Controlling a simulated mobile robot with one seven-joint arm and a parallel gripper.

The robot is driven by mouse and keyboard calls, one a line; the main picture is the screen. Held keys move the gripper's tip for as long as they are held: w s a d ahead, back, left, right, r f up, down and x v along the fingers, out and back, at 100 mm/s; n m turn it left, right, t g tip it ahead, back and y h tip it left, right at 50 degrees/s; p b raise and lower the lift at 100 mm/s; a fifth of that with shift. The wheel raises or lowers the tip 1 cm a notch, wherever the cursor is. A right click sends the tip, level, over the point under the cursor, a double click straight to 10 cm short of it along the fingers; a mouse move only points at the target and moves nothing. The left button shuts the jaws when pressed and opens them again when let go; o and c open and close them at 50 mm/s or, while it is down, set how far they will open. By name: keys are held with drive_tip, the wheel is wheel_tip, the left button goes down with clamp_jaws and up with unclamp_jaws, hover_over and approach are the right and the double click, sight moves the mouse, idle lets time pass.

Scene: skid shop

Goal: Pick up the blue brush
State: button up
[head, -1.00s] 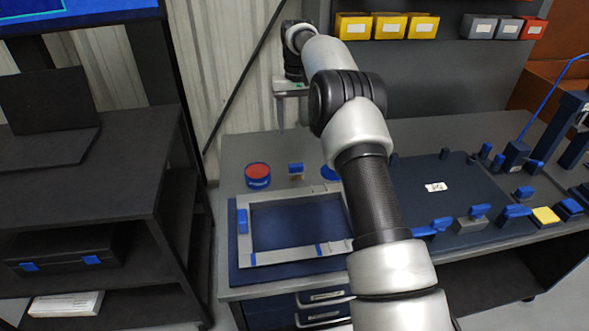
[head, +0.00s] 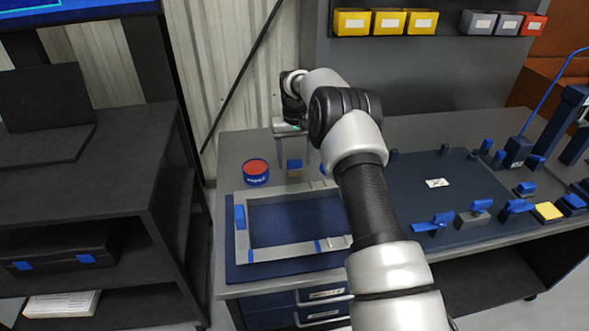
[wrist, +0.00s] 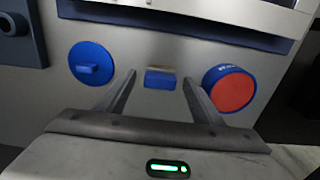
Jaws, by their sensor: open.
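The blue brush (head: 294,164) is a small block with a blue top and a tan lower part, standing on the grey bench beyond the frame. In the wrist view the brush (wrist: 160,79) shows between the fingertips of my gripper (wrist: 158,84), slightly beyond them. My gripper (head: 293,148) is open and empty, pointing down above the bench near the brush. The fingers stand apart on either side of the brush in the wrist view; no contact shows.
A blue tin with a red top (head: 256,171) stands left of the brush. A round blue lid-like piece (wrist: 91,63) lies on its other side. A grey frame (head: 242,241) on a blue mat (head: 232,272) lies nearer. Yellow bins (head: 387,22) hang behind.

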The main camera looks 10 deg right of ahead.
sight(294, 161)
wheel_tip(294, 161, down, 2)
drive_tip(key=shift+f, duration=0.25)
drive_tip(key=c, duration=1.1)
wheel_tip(294, 161, up, 10)
drive_tip(key=shift+r+p, duration=0.1)
drive_tip(key=shift+p, duration=0.4)
drive_tip(key=o, duration=0.5)
drive_tip(key=c, duration=0.4)
